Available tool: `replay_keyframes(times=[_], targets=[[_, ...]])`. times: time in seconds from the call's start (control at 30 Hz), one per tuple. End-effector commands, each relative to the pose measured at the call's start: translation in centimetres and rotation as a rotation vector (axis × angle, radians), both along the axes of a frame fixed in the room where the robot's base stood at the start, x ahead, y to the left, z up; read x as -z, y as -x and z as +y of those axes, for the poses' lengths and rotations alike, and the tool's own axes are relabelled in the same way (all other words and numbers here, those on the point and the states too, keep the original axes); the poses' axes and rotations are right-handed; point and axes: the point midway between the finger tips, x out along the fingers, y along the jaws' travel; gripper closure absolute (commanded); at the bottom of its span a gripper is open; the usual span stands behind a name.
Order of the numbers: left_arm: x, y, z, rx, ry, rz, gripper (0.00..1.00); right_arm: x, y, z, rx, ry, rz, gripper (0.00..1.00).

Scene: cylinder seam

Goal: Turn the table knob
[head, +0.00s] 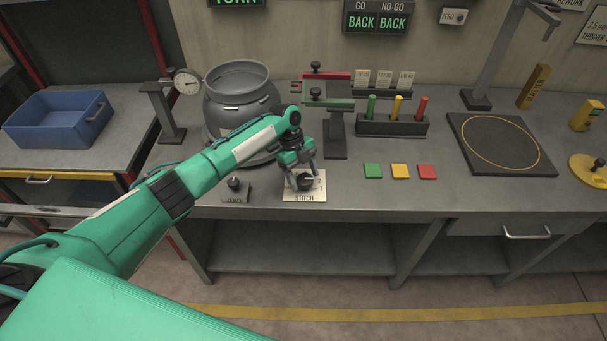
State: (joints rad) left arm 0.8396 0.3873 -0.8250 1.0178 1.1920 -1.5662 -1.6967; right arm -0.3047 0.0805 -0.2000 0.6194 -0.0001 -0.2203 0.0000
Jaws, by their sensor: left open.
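The table knob (305,182) is a small dark knob on a pale labelled plate (305,196) near the front edge of the grey workbench (350,202). My left gripper (304,174) points down over the knob, with its open fingers on either side of it. The fingers partly hide the knob, and I cannot tell whether they touch it. My right gripper is not in view.
A grey metal pot (241,95) and a dial gauge (187,82) stand behind. Green, yellow and red squares (400,171) lie to the right. A blue bin (58,119) is at far left.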

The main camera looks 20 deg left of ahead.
Motion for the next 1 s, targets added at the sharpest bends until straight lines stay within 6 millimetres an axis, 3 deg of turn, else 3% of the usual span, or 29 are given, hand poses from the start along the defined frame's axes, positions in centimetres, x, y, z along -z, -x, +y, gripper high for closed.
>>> replay_keyframes(times=[0.03, 0.23, 0.67, 1.0], targets=[[0.0, 0.0, 0.0, 0.000, 0.000, 0.000, 0.36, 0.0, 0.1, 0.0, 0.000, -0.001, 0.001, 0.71], [0.0, 0.0, 0.0, 0.000, 0.000, 0.000, 0.75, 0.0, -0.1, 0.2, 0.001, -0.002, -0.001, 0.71], [-0.2, 0.1, 0.0, -0.078, 0.001, 0.000, 0.76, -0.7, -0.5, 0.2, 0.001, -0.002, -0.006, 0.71], [-0.4, 0.2, 0.1, -0.347, 0.002, 0.000, 0.76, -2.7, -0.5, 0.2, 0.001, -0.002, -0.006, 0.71]])
